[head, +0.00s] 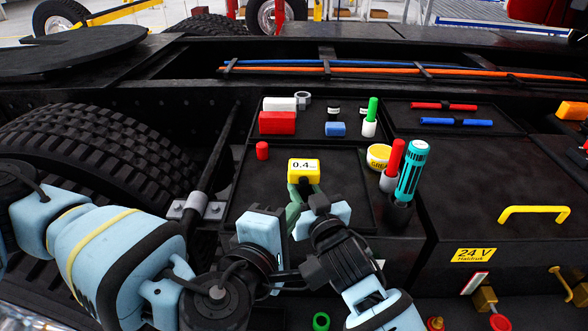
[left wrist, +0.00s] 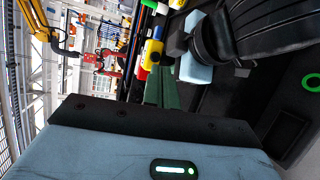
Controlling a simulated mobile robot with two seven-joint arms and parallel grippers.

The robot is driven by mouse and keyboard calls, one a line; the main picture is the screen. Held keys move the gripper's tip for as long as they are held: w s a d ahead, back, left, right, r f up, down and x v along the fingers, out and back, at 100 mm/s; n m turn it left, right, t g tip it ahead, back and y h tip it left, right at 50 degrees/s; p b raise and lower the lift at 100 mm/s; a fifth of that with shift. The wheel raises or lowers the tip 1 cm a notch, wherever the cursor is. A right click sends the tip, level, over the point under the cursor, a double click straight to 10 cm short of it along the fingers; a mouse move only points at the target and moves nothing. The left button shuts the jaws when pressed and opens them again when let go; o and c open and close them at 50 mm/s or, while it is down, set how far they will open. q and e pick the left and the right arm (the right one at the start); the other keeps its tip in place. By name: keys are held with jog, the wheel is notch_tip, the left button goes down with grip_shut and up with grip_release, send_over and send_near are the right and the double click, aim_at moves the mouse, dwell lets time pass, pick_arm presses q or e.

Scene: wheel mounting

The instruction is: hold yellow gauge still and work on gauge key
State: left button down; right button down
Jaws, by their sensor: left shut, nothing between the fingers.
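The yellow gauge (head: 303,168), with a white face reading 0.4, sits at the front middle of the black tray. It also shows in the left wrist view (left wrist: 153,50), just beyond the finger ends. My left gripper (head: 295,196) is shut and empty; its green fingers (left wrist: 164,88) point at the gauge's near side. Whether they touch it I cannot tell. My right gripper (head: 312,200) is close beside them, just below the gauge; its fingertips are hidden, and I cannot tell what they hold. I cannot pick out the gauge key; the gauge's underside is partly hidden.
A red cap (head: 262,150), a yellow grease tin (head: 378,157), a red marker (head: 393,160) and a teal tool (head: 411,170) stand around the gauge. Red and white blocks (head: 277,122) lie behind. A large tyre (head: 95,150) is at left. The deck right of the teal tool is mostly clear.

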pick_arm(q)
jog(key=w+n+g+h, duration=0.45)
jog(key=n+h, duration=0.35)
jog(key=n, duration=0.7)
jog(key=s+a+f+n+g+h, duration=0.2)
jog(key=a+n+g, duration=0.3)
jog(key=a+n, duration=0.3)
jog(key=shift+s+a+f+g+h, duration=0.15)
jog(key=shift+s+a+g+h, duration=0.15)
jog(key=shift+a+h, duration=0.7)
